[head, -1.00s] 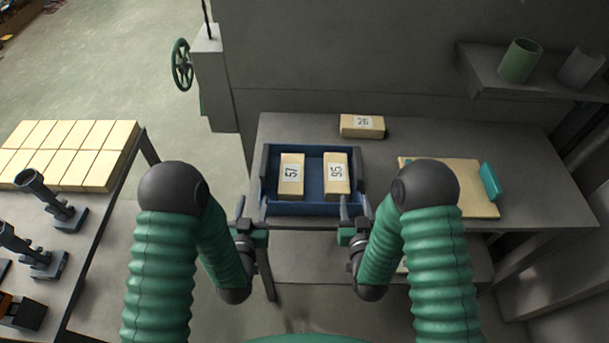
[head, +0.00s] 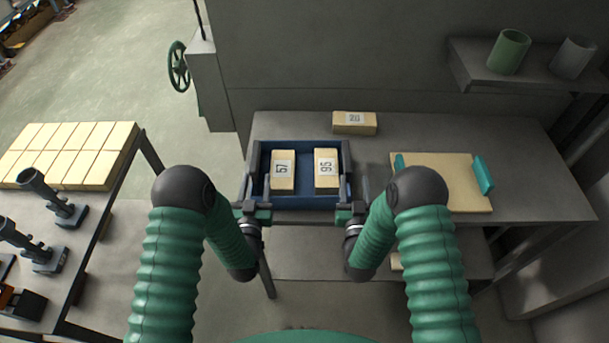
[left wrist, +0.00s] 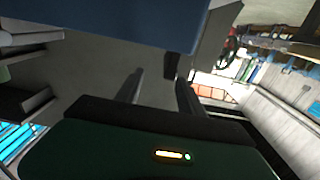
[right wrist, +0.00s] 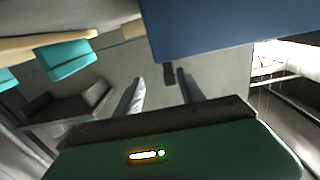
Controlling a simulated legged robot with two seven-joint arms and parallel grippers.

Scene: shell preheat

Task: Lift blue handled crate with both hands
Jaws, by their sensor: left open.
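The blue crate (head: 307,203) sits on the grey table, with dark handles on its left and right sides. It holds two cream blocks, marked 57 (head: 283,170) and 95 (head: 327,168). My left gripper (head: 256,190) is open at the crate's front left corner; in the left wrist view the left handle's dark end (left wrist: 172,65) shows between its spread fingers. My right gripper (head: 353,190) is open at the front right corner; in the right wrist view the right handle's end (right wrist: 169,74) shows between its fingers. Contact with the handles cannot be told.
Another cream block (head: 354,122) lies on the grey table (head: 420,130) behind the crate. A cream board (head: 440,185) with teal handles lies to the right. A shelf with a green cup (head: 509,52) is at upper right. A side table (head: 105,205) with several blocks stands left.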

